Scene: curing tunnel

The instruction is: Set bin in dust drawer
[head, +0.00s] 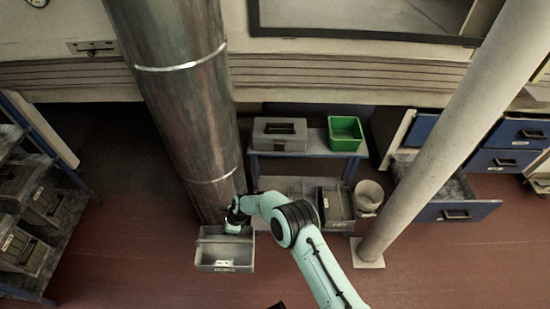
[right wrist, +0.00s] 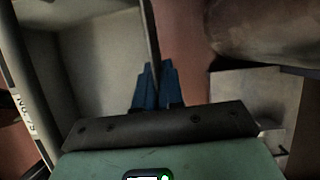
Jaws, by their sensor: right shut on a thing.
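In the right wrist view the blue fingers (right wrist: 158,88) pinch a wall of the bin (right wrist: 95,70), whose inside looks empty. At the right, a drawer (head: 457,212) with a blue front stands pulled out from a blue-fronted cabinet. The pale pillar hides part of it. My left gripper is not in view.
The metal duct (head: 180,90) and pale pillar (head: 440,140) are obstacles. A low bench (head: 318,143) bears a grey case (head: 280,135) and a green bin (head: 345,133). A grey crate (head: 338,205) and a bucket (head: 368,195) stand nearby. A shelf with bins is left. The front floor is clear.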

